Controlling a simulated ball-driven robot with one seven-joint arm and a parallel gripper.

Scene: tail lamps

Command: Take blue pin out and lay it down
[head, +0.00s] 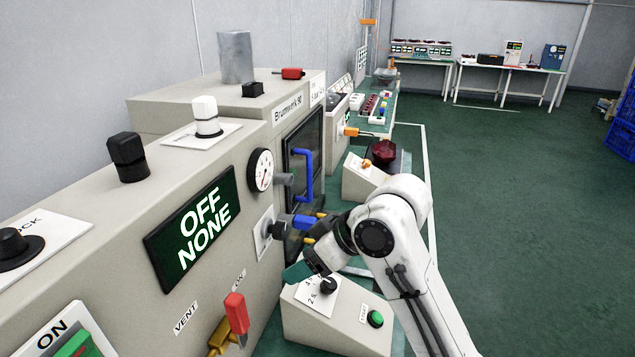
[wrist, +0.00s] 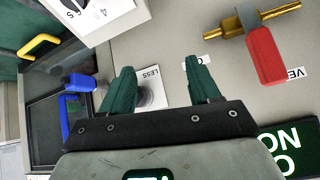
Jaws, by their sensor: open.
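The blue pin (head: 304,222) sticks out from the machine front at the lower edge of the dark door, below the blue door handle (head: 304,176). In the wrist view the pin (wrist: 80,83) is left of my fingers, above the blue handle (wrist: 65,118). My gripper (head: 298,271) is open and empty, below the pin and apart from it in the head view. In the wrist view its green fingers (wrist: 161,76) stand either side of a grey knob (wrist: 152,94), partly hidden by the left finger. How deep the pin sits is hidden.
A sloped control box (head: 333,314) with a black knob and a green button stands below my gripper. A red-handled valve (head: 236,313) juts from the panel at left. A yellow handle (wrist: 40,45) shows at the wrist view's left. Open floor lies to the right.

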